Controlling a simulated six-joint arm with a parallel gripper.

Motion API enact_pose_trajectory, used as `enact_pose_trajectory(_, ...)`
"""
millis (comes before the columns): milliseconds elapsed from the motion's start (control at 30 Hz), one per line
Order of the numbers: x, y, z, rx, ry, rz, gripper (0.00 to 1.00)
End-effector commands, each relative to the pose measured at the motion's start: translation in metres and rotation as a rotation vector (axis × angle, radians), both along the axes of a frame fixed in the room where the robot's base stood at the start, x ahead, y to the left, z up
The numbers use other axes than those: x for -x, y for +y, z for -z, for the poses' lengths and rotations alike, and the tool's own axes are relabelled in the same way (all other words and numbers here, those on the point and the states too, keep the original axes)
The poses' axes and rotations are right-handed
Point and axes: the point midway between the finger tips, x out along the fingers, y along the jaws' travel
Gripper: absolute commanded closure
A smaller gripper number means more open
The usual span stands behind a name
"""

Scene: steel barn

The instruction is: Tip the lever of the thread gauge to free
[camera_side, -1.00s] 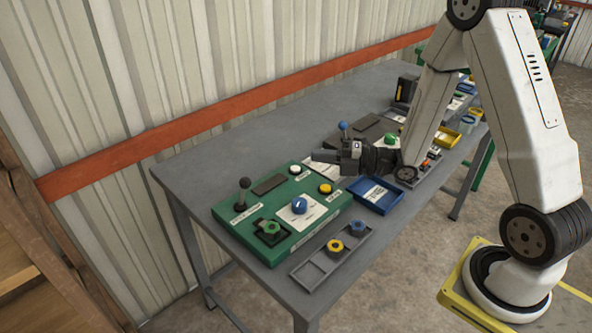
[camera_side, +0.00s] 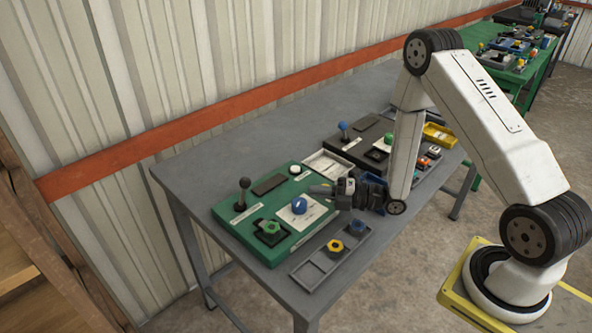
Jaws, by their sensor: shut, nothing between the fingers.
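A green panel (camera_side: 240,243) on the grey table has an upright lever with a black ball (camera_side: 244,183) at its back left. A dark panel (camera_side: 347,150) farther back has an upright lever with a blue ball (camera_side: 343,126). The labels are too small to read, so I cannot tell which is the thread gauge. My gripper (camera_side: 313,190) is shut and empty. It points left over the right edge of the green panel, just beyond the blue knob (camera_side: 299,205). It is apart from both levers and hides part of the panel's right end.
The green panel also carries a green knob (camera_side: 269,228) and a white button (camera_side: 295,169). A grey tray (camera_side: 307,275) with a yellow-topped knob (camera_side: 335,246) lies in front. A white tray (camera_side: 327,163) stands behind my gripper. The table's back left (camera_side: 195,170) is clear.

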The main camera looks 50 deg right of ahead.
Motion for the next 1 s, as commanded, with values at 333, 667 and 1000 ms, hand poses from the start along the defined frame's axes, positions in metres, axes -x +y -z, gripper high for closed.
enact_pose_trajectory(333,-0.022,0.017,0.0,0.001,-0.001,-0.004,1.0)
enact_pose_trajectory(667,-0.061,0.045,-0.001,0.0,-0.002,-0.004,1.0)
enact_pose_trajectory(1000,-0.099,0.071,-0.001,0.0,0.0,-0.002,1.0)
